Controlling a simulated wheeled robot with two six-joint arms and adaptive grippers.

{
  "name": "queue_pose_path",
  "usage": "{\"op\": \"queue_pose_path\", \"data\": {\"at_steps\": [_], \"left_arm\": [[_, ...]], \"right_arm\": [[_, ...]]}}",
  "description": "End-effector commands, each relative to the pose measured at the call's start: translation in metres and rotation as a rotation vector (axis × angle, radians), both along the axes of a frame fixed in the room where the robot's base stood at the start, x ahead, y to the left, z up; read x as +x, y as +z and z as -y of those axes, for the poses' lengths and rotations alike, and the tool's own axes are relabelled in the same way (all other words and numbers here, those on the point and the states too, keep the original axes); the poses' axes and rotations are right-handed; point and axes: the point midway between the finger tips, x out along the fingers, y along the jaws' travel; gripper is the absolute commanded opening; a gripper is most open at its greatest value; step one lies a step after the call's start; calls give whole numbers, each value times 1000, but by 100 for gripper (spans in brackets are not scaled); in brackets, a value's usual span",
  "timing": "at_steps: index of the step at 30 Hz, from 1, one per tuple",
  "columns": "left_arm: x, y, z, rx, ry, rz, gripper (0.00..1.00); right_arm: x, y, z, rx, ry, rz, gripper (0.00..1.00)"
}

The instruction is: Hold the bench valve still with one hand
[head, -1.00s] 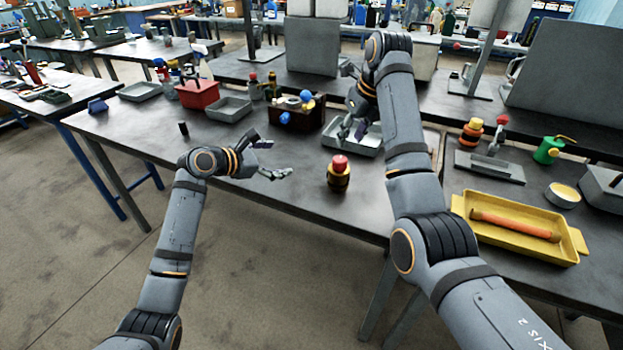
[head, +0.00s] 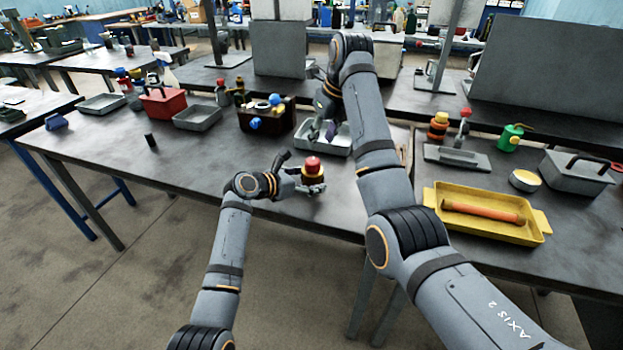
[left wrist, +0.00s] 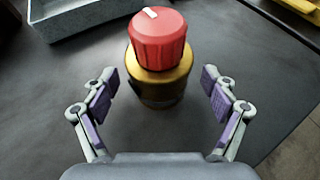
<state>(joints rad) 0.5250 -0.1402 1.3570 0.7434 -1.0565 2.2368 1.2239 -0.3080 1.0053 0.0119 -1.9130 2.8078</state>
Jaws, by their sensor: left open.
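The bench valve (head: 313,168) has a red knob with a white mark on top and a brass-coloured body. It stands upright near the front edge of the dark bench. In the left wrist view the valve (left wrist: 160,55) is just ahead of and between the fingers. My left gripper (head: 304,177) is open, with one finger on each side of the valve. A gap shows on both sides, so the fingers are not touching it. My right gripper (head: 322,130) is above a grey tray behind the valve. Its two fingers look apart and nothing shows between them.
The grey tray (head: 338,147) sits behind the valve. A dark box (head: 284,117) with blue knobs stands behind left. On the right bench lie a yellow tray (head: 433,216) with an orange cylinder and a green oil can (head: 510,138). The bench left of the valve is mostly clear.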

Motion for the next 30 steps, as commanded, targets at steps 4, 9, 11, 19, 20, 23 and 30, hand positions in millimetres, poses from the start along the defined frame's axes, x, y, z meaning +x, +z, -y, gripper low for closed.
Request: {"op": "queue_pose_path", "data": {"at_steps": [4, 9, 11, 19, 20, 23, 30], "left_arm": [[10, -6, 11, 0, 1, 0, 86], [14, -8, 14, 1, 0, 2, 86], [14, -8, 14, 1, 0, 2, 86], [13, -8, 14, 2, 1, 0, 64], [13, -8, 14, 2, 1, 0, 60], [13, -8, 14, 2, 1, 0, 46], [13, -9, 14, 2, 1, 0, 14]], "right_arm": [[0, 0, 0, 0, 0, 0, 38], [0, 0, 0, 0, 0, 0, 38], [0, 0, 0, 0, 0, 0, 38], [0, 0, 0, 0, 0, 0, 38], [0, 0, 0, 0, 0, 0, 38], [0, 0, 0, 0, 0, 0, 38], [0, 0, 0, 0, 0, 0, 38]]}}
